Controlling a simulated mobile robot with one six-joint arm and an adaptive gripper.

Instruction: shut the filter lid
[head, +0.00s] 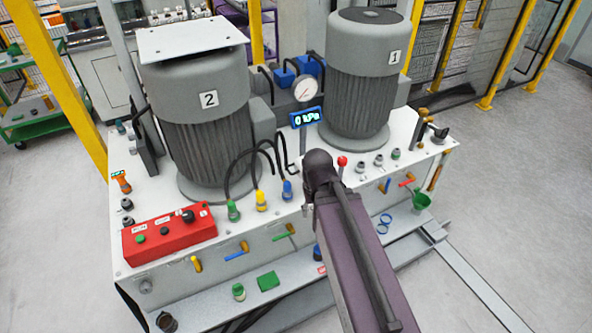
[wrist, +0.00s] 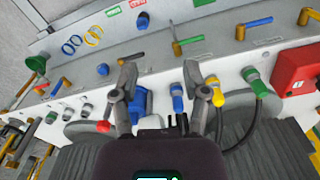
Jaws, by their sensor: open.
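A blue housing (wrist: 140,104), perhaps the filter, shows in the wrist view just beside my left finger, partly covered by that finger and my gripper body. I cannot make out its lid or whether it stands open. My gripper (wrist: 160,80) is open, its two fingers spread apart with nothing between the tips. In the head view my arm covers the middle of the white cabinet top (head: 150,250), between the blue connector and the red knob; the gripper and blue housing cannot be made out there.
Motors 2 (head: 205,130) and 1 (head: 360,90) stand tall behind, with a gauge (head: 305,89) and pressure display (head: 305,117) between them. Green, yellow and blue (head: 287,190) hose connectors, a red knob (head: 342,161) and a red control box (head: 168,237) stand near the front. Coloured handles line the front face.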

